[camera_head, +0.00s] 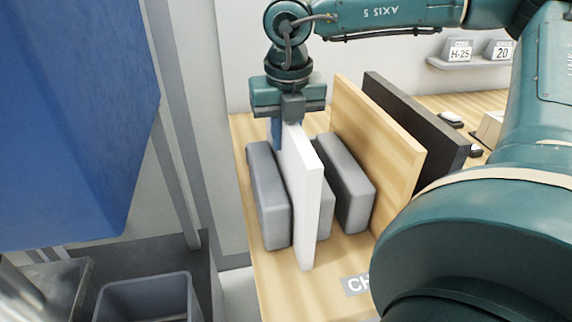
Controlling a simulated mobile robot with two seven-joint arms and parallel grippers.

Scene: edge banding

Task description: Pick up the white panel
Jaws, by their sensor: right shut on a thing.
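The white panel (308,198) stands upright on edge on the wooden table, between grey padded blocks. My right gripper (283,128) is above its far end, pointing down, and is shut on the panel's top edge. One finger shows on the panel's left side; the other is hidden. I cannot tell whether the panel's lower edge touches the table. My left gripper is not in view.
Grey blocks flank the panel, one on the left (268,195) and another on the right (345,182). A wood-coloured panel (380,140) and a black panel (420,125) stand further right. A grey bin (148,300) is on the floor at lower left. A blue cabinet (75,120) fills the upper left.

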